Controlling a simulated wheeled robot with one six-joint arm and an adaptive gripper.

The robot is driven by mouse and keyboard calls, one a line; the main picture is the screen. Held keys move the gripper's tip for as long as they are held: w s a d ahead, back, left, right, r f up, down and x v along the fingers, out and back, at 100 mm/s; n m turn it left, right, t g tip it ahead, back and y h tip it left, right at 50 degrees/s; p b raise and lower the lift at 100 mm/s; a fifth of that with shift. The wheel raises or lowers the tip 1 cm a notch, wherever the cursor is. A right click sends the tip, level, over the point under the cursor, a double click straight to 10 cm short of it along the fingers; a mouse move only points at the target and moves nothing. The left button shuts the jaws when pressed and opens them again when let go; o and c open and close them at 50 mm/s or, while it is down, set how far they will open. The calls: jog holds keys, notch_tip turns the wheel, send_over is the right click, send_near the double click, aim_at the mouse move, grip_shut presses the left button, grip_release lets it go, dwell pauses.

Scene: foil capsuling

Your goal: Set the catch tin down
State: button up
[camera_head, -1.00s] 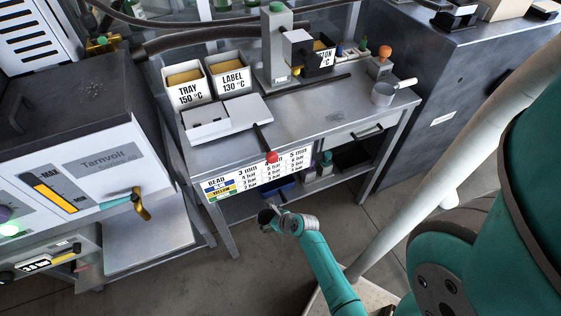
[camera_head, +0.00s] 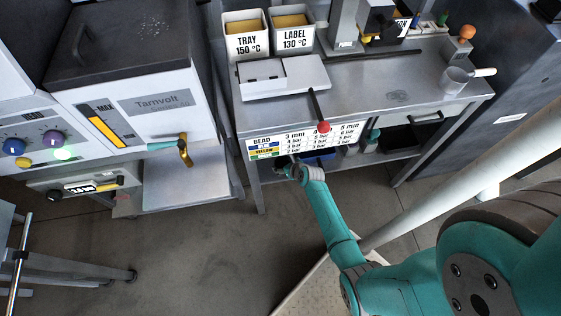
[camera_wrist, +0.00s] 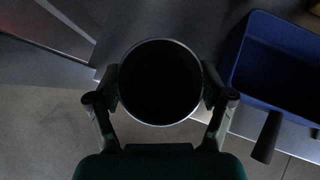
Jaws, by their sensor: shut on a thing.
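The catch tin (camera_wrist: 160,82) is a round, open tin with a thin pale rim and a dark inside. In the wrist view it sits between the two fingers of my gripper (camera_wrist: 160,100), which is shut on it from both sides. In the head view my gripper (camera_head: 287,169) is low at the front of the workbench (camera_head: 375,80), just below the printed chart, near the dark lower shelf. The tin cannot be made out clearly there. The wrist view shows a dark surface with a pale front edge beneath the tin; whether they touch I cannot tell.
A blue bin (camera_wrist: 275,62) lies close right of the tin; it also shows under the bench (camera_head: 320,156). A dark handle-like piece (camera_wrist: 267,138) sticks out near it. A red-knobbed lever (camera_head: 323,127) overhangs the bench front. Open floor (camera_head: 200,250) lies in front.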

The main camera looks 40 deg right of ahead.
aim_at(279, 162)
jog(key=w, duration=0.3)
jog(key=shift+w+d, duration=0.1)
jog(key=shift+d, duration=0.2)
jog(key=shift+f, duration=1.75)
jog(key=o, duration=1.2)
jog(key=shift+f, duration=0.1)
jog(key=shift+v, duration=3.8)
